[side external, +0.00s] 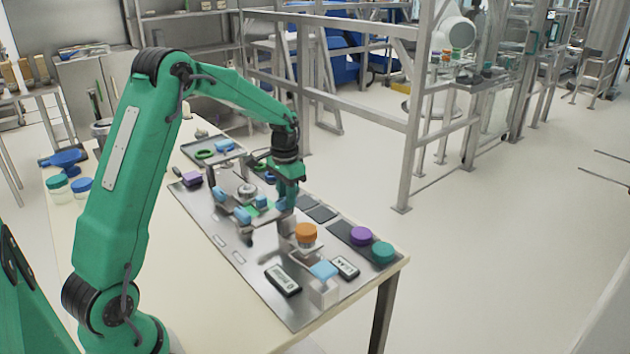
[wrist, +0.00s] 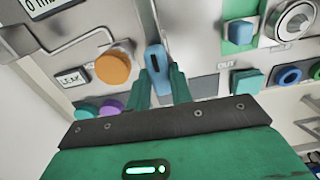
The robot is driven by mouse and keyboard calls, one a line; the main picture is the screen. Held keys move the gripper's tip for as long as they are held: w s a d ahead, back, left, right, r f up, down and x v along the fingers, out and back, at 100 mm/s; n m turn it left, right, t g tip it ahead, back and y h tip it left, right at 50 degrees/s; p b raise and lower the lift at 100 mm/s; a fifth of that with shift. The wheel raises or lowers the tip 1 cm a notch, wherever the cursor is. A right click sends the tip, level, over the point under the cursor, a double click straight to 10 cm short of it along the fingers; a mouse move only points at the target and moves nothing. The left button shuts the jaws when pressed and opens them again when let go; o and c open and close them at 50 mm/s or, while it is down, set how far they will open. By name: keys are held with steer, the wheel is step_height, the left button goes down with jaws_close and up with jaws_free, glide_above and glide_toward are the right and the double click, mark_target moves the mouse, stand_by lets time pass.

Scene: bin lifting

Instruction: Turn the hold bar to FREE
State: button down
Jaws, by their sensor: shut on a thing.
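My gripper (wrist: 162,85) has its two green fingers on either side of a blue bar (wrist: 154,58) and is shut on it. The bar's rounded end points away from the gripper and has a small dark slot. In the side external view my gripper (side external: 285,208) is low over the metal panel (side external: 215,235), and its fingers largely hide the bar. I cannot read a FREE mark in either view, so the bar's setting cannot be told.
An orange knob (wrist: 113,67) stands close left of the bar, near a LEAK label (wrist: 73,77). Purple (side external: 361,236) and teal (side external: 383,252) knobs sit by the panel's right edge.

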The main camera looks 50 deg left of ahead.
steer(key=shift+r, duration=0.1)
steer(key=c, duration=1.2)
jaws_free()
steer(key=shift+c, duration=0.2)
steer(key=shift+r, duration=0.1)
steer(key=shift+r, duration=3.8)
